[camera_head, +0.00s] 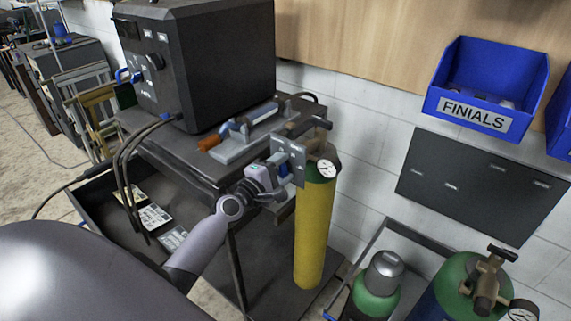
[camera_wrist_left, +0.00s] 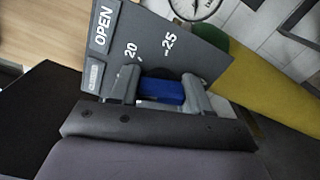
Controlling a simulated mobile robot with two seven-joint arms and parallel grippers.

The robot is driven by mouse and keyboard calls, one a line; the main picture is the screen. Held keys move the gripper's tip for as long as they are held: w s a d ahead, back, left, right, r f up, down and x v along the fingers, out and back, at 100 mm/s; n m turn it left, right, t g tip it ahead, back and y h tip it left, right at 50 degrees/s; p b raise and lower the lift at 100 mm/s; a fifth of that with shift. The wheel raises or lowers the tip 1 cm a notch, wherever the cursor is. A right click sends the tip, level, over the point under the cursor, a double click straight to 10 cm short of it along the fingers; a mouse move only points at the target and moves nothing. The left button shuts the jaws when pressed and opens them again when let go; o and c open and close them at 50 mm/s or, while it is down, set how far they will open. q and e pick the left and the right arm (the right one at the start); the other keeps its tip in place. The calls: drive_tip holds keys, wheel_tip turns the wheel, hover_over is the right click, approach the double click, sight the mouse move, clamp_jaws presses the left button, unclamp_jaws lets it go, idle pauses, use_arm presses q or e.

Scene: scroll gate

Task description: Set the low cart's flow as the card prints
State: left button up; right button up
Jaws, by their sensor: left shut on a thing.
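A yellow gas cylinder (camera_head: 313,235) with a green shoulder stands upright at the welding cart's (camera_head: 180,165) right end. At its top are a round gauge (camera_head: 327,169) and a grey dial plate (camera_head: 289,158). In the left wrist view the plate (camera_wrist_left: 150,40) reads "OPEN", "20" and "25", plus a small pale label. My left gripper (camera_head: 272,182) is at the plate; in the left wrist view its fingers (camera_wrist_left: 165,88) are shut on a blue knob (camera_wrist_left: 162,92). The knob's pointer is hidden. Printed cards (camera_head: 153,215) lie in the cart's lower tray, too small to read.
A black machine (camera_head: 200,65) and an orange-handled torch (camera_head: 240,130) are on the cart top. Hoses (camera_head: 125,165) hang at its left. Green cylinders (camera_head: 375,288) stand at lower right.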

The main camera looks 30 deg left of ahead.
sight(279, 171)
use_arm(q)
drive_tip(key=shift+n, duration=0.8)
drive_tip(key=o, duration=1.1)
drive_tip(key=shift+c, duration=0.2)
drive_tip(key=shift+s, duration=0.15)
drive_tip(key=shift+s+a, duration=0.15)
drive_tip(key=shift+s, duration=1.6)
drive_tip(key=shift+s+a, duration=0.15)
drive_tip(key=shift+s, duration=1.55)
